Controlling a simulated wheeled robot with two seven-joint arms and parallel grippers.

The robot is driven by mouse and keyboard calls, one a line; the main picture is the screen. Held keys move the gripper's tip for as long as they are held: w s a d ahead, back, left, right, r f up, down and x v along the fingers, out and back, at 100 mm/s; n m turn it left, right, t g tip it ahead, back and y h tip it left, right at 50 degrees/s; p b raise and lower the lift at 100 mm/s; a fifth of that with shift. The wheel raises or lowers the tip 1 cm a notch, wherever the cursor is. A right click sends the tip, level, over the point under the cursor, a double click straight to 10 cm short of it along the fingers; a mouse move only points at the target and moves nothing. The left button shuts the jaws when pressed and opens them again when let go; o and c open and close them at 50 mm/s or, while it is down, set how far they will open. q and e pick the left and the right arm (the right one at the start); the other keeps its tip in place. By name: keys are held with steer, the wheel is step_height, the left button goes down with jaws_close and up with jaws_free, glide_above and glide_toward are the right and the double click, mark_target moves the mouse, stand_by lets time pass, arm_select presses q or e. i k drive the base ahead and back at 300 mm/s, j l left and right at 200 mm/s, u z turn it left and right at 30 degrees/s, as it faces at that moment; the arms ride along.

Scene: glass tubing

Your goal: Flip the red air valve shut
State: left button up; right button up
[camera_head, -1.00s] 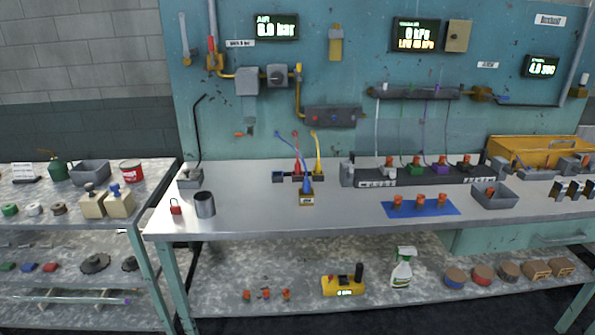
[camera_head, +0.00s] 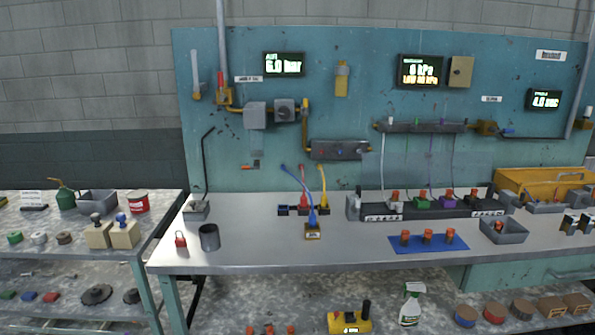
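The small red air valve handle (camera_head: 222,82) stands upright on the yellow pipe fitting (camera_head: 226,98) at the upper left of the teal back panel, just below a grey vertical pipe. It is small, so its exact setting is hard to tell. The air display (camera_head: 284,64) to its right is lit and appears to read 6.0 bar. Neither of my grippers is in view.
A yellow pipe runs right from the valve to grey boxes (camera_head: 255,114). A side shelf stands at left.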

mark_target(222, 97)
steer(key=i+j, duration=0.2)
steer(key=i, duration=0.25)
steer(key=i+j, duration=0.2)
steer(key=i, duration=0.25)
steer(key=i+j, duration=0.2)
steer(key=i, duration=0.3)
steer(key=k+u, duration=0.05)
